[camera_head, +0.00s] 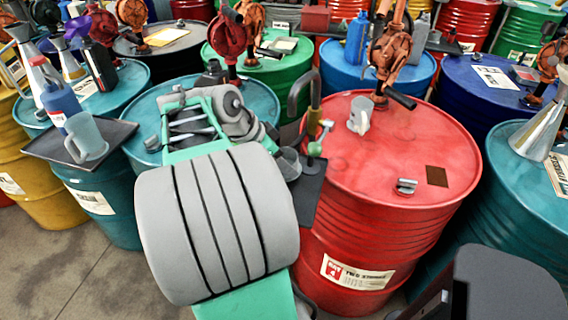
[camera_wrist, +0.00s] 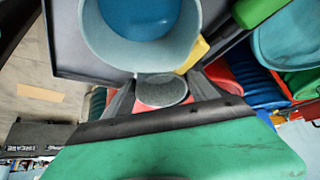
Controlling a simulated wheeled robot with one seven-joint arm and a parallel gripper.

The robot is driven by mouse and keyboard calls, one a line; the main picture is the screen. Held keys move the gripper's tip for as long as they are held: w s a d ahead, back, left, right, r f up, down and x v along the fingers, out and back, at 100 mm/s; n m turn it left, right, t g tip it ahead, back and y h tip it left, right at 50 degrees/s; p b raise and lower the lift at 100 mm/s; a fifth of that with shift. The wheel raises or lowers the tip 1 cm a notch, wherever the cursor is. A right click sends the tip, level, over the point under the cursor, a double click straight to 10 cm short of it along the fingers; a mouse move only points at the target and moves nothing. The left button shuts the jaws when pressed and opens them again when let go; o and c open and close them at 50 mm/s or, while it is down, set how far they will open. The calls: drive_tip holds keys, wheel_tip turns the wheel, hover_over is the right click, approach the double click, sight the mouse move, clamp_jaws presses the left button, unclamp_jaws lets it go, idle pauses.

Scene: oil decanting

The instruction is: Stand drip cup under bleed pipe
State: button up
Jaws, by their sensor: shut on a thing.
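A grey cup (camera_head: 289,164) is at the front left of the red drum, beside my arm. In the wrist view the cup (camera_wrist: 92,38) is large, seen into its mouth, with blue inside. My gripper (camera_wrist: 160,88) is shut on its near side, apparently at the handle. The dark hooked bleed pipe (camera_head: 299,84) rises at the red drum's left edge. Its downturned end is above the cup in the head view; I cannot tell whether they line up in depth. A black tray (camera_head: 306,192) lies below; whether the cup touches it is unclear.
The red drum (camera_head: 400,160) carries a clear mug (camera_head: 360,114), a rusty pump (camera_head: 389,50) and a small metal fitting (camera_head: 405,187). A yellow and green valve (camera_head: 318,143) sits close to the cup. Another jug (camera_head: 87,137) stands on a dark tray at left. Drums crowd around.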

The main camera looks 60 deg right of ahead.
drive_tip(key=shift+s+d+r+t+y, duration=0.1)
drive_tip(key=shift+s+d+t+y, duration=0.35)
drive_tip(key=shift+y, duration=0.35)
drive_tip(key=shift+w+a+f, duration=0.15)
drive_tip(key=shift+f, duration=0.7)
drive_tip(key=shift+f, duration=0.15)
drive_tip(key=o, duration=1.6)
